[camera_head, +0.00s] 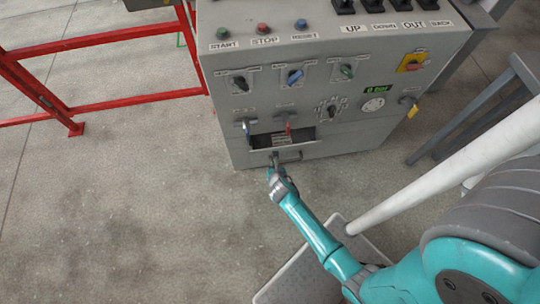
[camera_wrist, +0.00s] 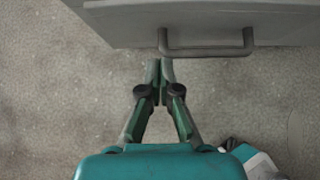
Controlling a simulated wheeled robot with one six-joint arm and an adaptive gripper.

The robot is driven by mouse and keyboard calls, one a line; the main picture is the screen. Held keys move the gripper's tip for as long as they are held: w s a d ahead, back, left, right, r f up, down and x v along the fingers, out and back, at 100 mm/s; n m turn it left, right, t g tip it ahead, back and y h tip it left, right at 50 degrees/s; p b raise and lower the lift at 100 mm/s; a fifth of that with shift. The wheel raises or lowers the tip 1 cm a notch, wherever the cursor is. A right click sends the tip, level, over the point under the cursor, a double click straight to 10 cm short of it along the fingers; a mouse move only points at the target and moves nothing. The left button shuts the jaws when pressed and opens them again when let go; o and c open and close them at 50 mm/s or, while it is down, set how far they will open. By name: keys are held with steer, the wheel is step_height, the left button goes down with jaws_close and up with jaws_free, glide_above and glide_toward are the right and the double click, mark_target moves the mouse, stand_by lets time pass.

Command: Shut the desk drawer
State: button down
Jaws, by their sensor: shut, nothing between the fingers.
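The desk drawer (camera_head: 313,151) sits low in the front of the grey control desk and stands partly open, with a dark gap showing above its front. Its bar handle (camera_head: 291,156) is on the front face. In the wrist view the drawer front (camera_wrist: 200,22) fills the top, with the grey handle (camera_wrist: 208,52) standing out from it. My gripper (camera_head: 274,160) is at the left end of the handle. In the wrist view my gripper (camera_wrist: 159,66) has its fingertips together, empty, just below the handle's left end. I cannot tell whether they touch it.
The control desk (camera_head: 235,130) carries several buttons, knobs and keys above the drawer. A red frame (camera_head: 50,105) stands at the left. A pale pole (camera_head: 440,170) and a grey base plate (camera_head: 305,280) are at the right front. Floor at the left is clear.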

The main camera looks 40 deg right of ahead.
steer(key=w+d, duration=0.1)
steer(key=w+d+f, duration=0.1)
steer(key=w, duration=0.1)
steer(key=w+d+f, duration=0.1)
steer(key=shift+w+f, duration=0.2)
steer(key=shift+f, duration=0.05)
steer(key=shift+w+d, duration=0.35)
steer(key=shift+w, duration=0.15)
